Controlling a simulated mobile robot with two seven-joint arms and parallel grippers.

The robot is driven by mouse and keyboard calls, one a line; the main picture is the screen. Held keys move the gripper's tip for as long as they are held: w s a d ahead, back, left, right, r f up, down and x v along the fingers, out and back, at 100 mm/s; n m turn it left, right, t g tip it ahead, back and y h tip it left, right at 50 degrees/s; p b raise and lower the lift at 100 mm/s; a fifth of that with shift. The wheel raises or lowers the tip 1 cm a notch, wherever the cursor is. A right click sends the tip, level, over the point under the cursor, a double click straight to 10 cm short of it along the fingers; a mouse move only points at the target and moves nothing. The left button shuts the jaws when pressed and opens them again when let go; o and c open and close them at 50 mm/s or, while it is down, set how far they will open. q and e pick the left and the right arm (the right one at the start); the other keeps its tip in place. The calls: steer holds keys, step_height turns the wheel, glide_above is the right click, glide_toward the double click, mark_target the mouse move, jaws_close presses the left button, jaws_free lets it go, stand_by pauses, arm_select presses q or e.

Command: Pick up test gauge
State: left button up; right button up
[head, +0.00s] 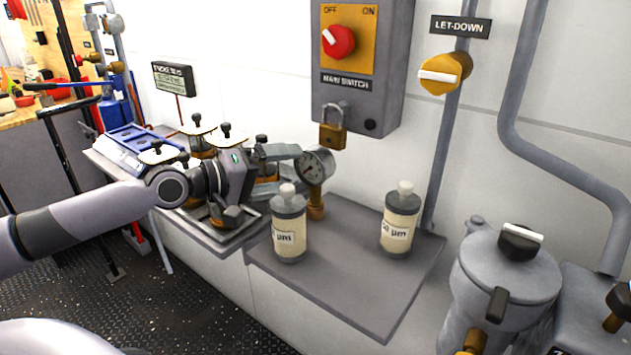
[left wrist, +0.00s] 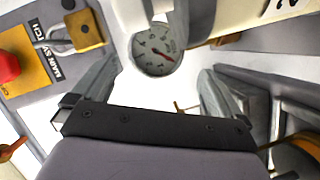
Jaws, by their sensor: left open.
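I cannot tell whether a finger touches the gauge. My right gripper is not in view.
Two labelled bottles stand on the shelf (head: 350,290), one (head: 289,228) just in front of the gauge, one (head: 400,222) to its right. A switch box (head: 385,90) with a padlock (head: 332,135) hangs above. Brass-fitted valve blocks (head: 205,150) lie behind my gripper.

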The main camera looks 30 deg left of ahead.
mark_target(302, 165)
arm_select(q)
steer(key=shift+w+r, duration=0.1)
steer(key=shift+w, duration=0.1)
steer(key=shift+w+d+r+p, duration=0.1)
steer(key=shift+w+d+p, duration=0.2)
steer(key=shift+w, duration=0.35)
steer(key=shift+w+d+r+p, duration=0.1)
steer(key=shift+w+d+p, duration=0.15)
steer(key=shift+w, duration=0.4)
steer(key=shift+x, duration=1)
steer(key=shift+f, duration=0.2)
steer(key=shift+c, duration=0.3)
steer(key=c, duration=1.1)
